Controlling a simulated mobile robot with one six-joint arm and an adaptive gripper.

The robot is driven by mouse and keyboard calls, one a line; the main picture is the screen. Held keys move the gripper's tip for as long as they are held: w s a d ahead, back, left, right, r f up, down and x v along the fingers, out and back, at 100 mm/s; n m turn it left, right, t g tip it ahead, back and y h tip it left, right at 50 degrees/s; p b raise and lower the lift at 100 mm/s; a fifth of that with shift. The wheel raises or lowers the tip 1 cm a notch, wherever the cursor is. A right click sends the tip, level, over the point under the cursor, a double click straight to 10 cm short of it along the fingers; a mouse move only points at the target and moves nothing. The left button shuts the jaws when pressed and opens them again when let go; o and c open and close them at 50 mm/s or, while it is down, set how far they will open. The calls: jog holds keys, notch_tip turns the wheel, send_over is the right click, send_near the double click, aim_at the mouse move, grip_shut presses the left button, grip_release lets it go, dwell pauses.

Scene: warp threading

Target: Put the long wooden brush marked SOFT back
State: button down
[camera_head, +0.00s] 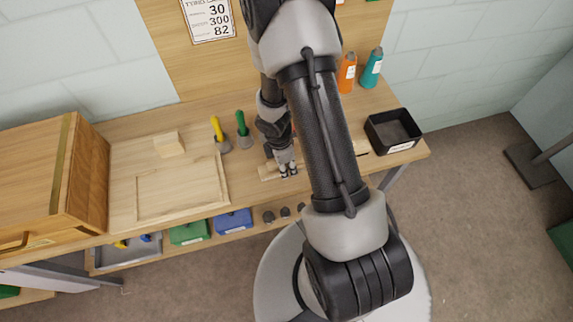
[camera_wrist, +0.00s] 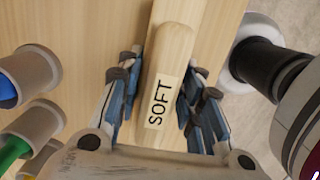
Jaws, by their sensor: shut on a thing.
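The long wooden brush (camera_wrist: 176,55) carries a pale label reading SOFT and lies lengthwise between my fingers in the wrist view. My gripper (camera_wrist: 163,95) is shut on it, with a blue-padded finger along each side. In the head view my gripper (camera_head: 288,172) is low over the front part of the bench, and a piece of the brush (camera_head: 268,173) shows to its left. My arm hides much of the bench on the right, so the rest of the brush is partly covered. I cannot tell whether it touches the bench top.
A wooden cabinet (camera_head: 76,170) stands on the bench's left, beside a shallow framed board (camera_head: 180,192). Yellow-handled (camera_head: 217,130) and green-handled (camera_head: 241,124) tools stand in holders. A black tray (camera_head: 393,130) sits at the right end, with orange (camera_head: 347,74) and teal (camera_head: 372,69) bottles behind.

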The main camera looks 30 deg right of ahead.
jog(key=shift+f, duration=0.25)
jog(key=c, duration=1.1)
grip_release()
jog(key=shift+r, duration=0.15)
